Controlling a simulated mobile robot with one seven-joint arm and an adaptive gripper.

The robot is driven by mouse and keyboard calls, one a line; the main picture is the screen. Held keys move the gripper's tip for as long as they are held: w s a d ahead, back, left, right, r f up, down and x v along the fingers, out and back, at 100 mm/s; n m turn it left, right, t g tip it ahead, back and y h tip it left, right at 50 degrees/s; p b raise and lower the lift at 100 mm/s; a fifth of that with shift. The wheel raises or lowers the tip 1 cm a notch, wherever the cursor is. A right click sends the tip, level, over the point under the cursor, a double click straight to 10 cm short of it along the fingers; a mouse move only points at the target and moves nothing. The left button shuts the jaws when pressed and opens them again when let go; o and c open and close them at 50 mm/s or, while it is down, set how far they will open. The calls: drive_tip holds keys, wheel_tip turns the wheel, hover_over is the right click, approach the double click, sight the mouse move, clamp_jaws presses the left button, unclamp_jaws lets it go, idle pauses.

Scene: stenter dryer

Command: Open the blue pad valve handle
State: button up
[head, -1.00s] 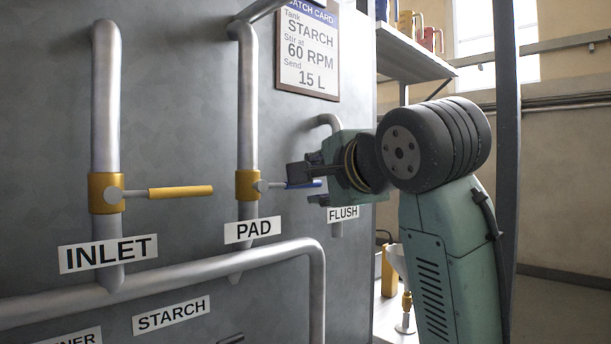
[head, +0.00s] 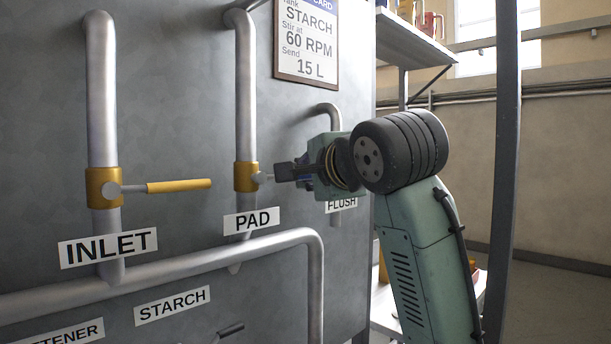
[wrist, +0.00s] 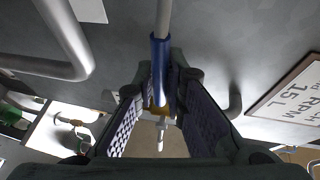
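The blue pad valve handle shows in the wrist view (wrist: 160,60), running between the two finger pads of my gripper (wrist: 162,88). Gaps show between handle and pads, so the fingers look open around it. In the head view, my gripper (head: 284,171) reaches left and hides nearly all of the handle. The yellow pad valve body (head: 246,176) with its grey pivot (head: 262,177) sits on the middle pipe, above the PAD label (head: 251,221). The handle appears to stick out sideways to the right from the pivot.
The inlet valve's yellow handle (head: 179,185) sticks out horizontally at left. The flush pipe (head: 331,114) is close behind my gripper. A bent pipe (head: 316,290) runs below. A batch card (head: 306,50) hangs above. A dark post (head: 508,150) stands at right.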

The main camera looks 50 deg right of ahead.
clamp_jaws()
idle(0.3)
